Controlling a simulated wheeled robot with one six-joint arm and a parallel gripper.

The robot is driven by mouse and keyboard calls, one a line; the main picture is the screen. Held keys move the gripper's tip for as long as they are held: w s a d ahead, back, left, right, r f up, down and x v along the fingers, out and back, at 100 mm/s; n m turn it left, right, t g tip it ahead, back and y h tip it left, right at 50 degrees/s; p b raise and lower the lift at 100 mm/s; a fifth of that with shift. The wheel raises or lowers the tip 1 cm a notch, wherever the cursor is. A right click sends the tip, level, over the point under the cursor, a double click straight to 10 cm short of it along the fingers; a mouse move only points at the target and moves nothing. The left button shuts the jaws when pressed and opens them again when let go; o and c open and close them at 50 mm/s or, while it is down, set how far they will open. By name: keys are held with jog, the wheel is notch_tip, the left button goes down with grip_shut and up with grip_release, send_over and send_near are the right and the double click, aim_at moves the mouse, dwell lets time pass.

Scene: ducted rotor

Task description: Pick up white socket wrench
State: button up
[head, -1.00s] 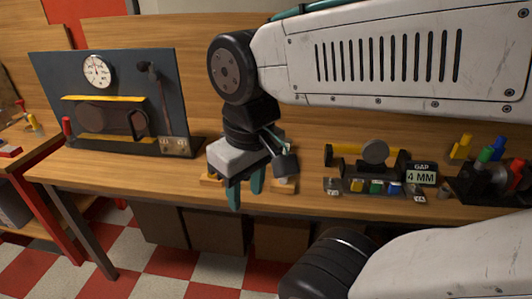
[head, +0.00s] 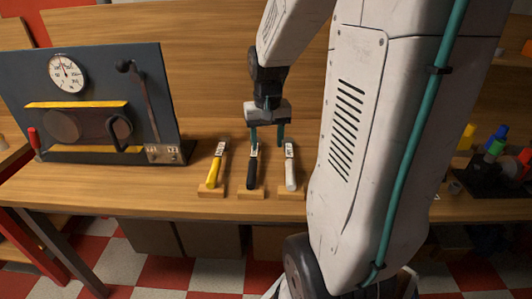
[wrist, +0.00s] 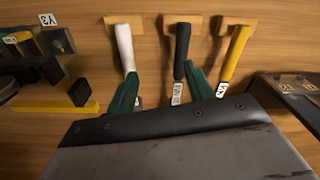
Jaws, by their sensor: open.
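The white-handled wrench (head: 290,172) lies on a small wooden block at the right of a row of three tools in the head view. A black-handled one (head: 252,170) is in the middle and a yellow-handled one (head: 215,170) at the left. My gripper (head: 267,137) is open and empty, its teal fingers over the far end of the row, between the black and white tools. In the wrist view my gripper (wrist: 161,90) has one finger by the lower end of the white wrench (wrist: 124,47) and the other by the black one (wrist: 182,48). The white wrench's far end is partly hidden.
A dark panel with a gauge (head: 68,73) and a lever stands left of the tools. Coloured pegs on a dark stand (head: 495,160) are at the right. The wrist view shows a yellow bar (wrist: 50,107) left of the white wrench. My arm hides part of the bench.

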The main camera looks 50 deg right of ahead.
aim_at(290, 162)
jog(key=d+f+m, duration=0.1)
jog(key=d+f, duration=0.1)
jog(key=d, duration=0.1)
jog(key=d+f, duration=0.2)
jog(key=d, duration=0.1)
jog(key=d+f+m, duration=0.1)
jog(key=d+f, duration=0.2)
jog(key=d, duration=0.1)
jog(key=shift+s+m, duration=0.3)
jog(key=shift+s, duration=0.1)
notch_tip(290, 162, down, 8)
jog(key=shift+f, duration=0.1)
grip_shut()
jog(key=shift+r, duration=0.2)
